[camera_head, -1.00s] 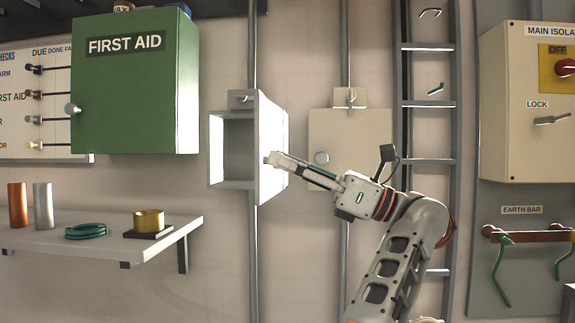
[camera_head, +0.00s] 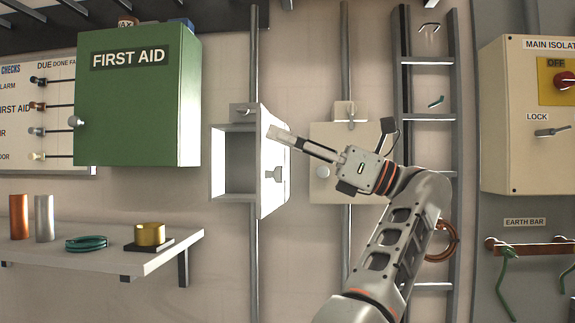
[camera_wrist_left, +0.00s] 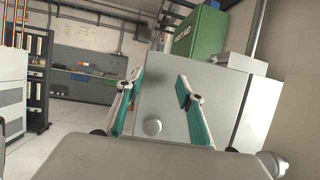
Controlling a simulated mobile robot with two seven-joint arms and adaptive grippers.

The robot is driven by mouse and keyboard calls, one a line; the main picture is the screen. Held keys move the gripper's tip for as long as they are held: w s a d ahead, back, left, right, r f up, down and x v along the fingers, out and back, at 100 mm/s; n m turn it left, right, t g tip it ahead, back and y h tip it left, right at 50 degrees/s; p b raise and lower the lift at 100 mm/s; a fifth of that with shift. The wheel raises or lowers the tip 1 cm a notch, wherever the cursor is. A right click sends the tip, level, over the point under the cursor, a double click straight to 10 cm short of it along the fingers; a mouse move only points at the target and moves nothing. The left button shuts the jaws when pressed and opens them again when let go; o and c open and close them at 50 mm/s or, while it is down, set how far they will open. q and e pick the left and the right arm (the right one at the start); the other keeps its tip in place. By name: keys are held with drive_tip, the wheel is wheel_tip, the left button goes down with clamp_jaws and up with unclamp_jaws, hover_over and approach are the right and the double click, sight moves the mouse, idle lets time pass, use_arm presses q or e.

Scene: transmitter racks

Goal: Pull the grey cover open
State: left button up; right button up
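The grey cover (camera_head: 270,150) stands swung open at the right side of a small wall box, whose hollow inside (camera_head: 240,165) shows to its left. In the left wrist view the cover (camera_wrist_left: 175,95) fills the middle, with a round knob (camera_wrist_left: 152,127) near its left edge. My left gripper (camera_head: 280,136) overlaps the upper right part of the cover in the head view. In the wrist view its two teal-padded fingers (camera_wrist_left: 160,105) are well apart with nothing held between them. I cannot tell whether a finger touches the cover. My right gripper is out of view.
A closed beige box (camera_head: 350,140) with a knob is right of the cover, partly behind my arm. A green first aid cabinet (camera_head: 140,110) and a shelf (camera_head: 190,240) with small items are at left. A ladder (camera_head: 430,118) is at right.

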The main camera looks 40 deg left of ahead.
sight(266, 113)
use_arm(q)
drive_tip(key=shift+r, duration=1.55)
